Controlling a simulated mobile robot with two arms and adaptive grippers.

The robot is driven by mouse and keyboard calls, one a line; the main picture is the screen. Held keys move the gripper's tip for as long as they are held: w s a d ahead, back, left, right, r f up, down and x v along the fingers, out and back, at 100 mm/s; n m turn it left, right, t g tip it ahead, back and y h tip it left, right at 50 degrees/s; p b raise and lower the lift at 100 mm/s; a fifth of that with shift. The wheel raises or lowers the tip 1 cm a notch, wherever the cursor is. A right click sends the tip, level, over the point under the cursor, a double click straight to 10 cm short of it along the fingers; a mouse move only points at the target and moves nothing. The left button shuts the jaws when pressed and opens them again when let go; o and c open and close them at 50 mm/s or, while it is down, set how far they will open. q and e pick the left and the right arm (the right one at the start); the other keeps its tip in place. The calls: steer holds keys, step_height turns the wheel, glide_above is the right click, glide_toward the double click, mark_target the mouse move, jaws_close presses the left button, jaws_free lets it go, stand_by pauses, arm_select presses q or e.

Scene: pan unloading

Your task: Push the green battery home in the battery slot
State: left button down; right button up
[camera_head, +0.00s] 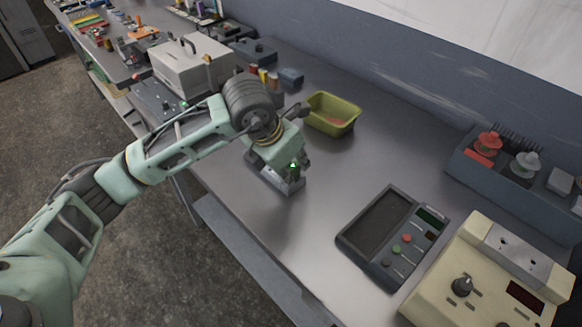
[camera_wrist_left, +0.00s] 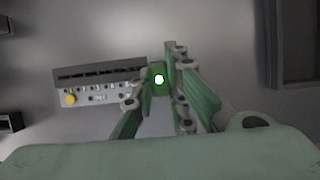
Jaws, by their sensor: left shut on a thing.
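My left gripper (camera_head: 290,165) is over the bench, low beside a small grey device (camera_head: 289,187). In the left wrist view the fingers (camera_wrist_left: 156,84) are shut on the green battery (camera_wrist_left: 158,91), which has a bright green-white spot on top. The same device (camera_wrist_left: 88,95) lies left of the fingers there, with a dark strip, small marks and a yellow button. Its right end is hidden behind the battery and fingers, so I cannot tell how deep the battery sits in the slot. My right gripper is not in view.
A yellow-green bin (camera_head: 332,113) stands behind the gripper. A dark tester (camera_head: 392,238) and a cream instrument (camera_head: 478,280) are to the right. A white case (camera_head: 192,66) is farther left. Bare bench lies between gripper and tester.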

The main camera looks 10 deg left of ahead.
arm_select(q)
steer(key=shift+s+f+b, duration=0.1)
steer(key=shift+f+b, duration=0.05)
steer(key=shift+b, duration=0.3)
stand_by(1.3)
steer(key=c, duration=1.7)
jaws_free()
steer(key=shift+f, duration=0.1)
steer(key=shift+o, duration=0.2)
steer(key=shift+a+r, duration=0.1)
steer(key=shift+r, duration=0.3)
steer(key=v, duration=1.1)
steer(key=shift+s, duration=0.15)
